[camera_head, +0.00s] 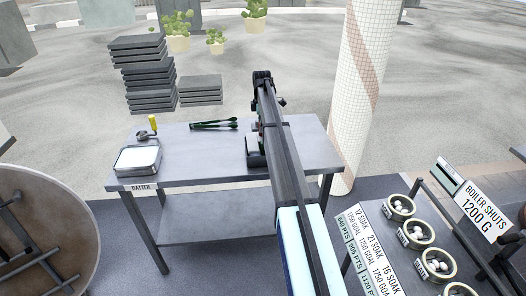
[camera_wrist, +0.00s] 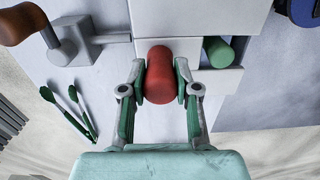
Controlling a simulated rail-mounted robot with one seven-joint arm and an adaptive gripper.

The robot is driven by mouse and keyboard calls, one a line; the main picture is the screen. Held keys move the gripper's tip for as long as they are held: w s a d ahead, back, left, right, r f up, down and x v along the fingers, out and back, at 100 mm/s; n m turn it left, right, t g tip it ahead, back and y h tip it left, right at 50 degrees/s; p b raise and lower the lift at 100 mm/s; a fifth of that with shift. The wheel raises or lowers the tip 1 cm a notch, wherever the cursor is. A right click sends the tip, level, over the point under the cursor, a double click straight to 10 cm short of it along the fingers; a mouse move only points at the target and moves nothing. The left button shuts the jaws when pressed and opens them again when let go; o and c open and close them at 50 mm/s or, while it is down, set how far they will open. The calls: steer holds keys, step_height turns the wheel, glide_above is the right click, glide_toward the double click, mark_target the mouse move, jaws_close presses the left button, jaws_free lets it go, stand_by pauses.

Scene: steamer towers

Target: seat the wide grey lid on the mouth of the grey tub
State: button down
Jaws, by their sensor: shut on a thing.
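In the wrist view my gripper (camera_wrist: 160,80) is shut on a red rounded handle (camera_wrist: 160,62), one finger on each side. Pale grey blocky surfaces (camera_wrist: 204,22) lie around and behind the handle. I cannot tell whether they are the wide grey lid, the tub or both, or whether the lid is seated. In the head view my arm hides most of the gripper; a grey box-like piece (camera_head: 252,148) shows beside it on the table. A shallow grey container (camera_head: 137,173) with white contents stands at the table's left, near a "BATTER" label.
Green-handled tongs (camera_head: 213,124) lie on the grey table (camera_head: 205,165), left of my arm. A yellow-handled tool (camera_head: 152,125) stands behind the container. A green cylinder (camera_wrist: 218,52) sits right of the red handle. Dark slabs (camera_head: 148,75) are stacked beyond the table.

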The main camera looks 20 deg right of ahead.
steer(key=shift+f+b, duration=0.55)
steer(key=shift+f, duration=1.5)
stand_by(0.5)
steer(key=c, duration=0.8)
jaws_free()
steer(key=shift+o, duration=0.2)
steer(key=shift+r, duration=0.1)
step_height(320, 180, up, 12)
steer(key=shift+f, duration=0.1)
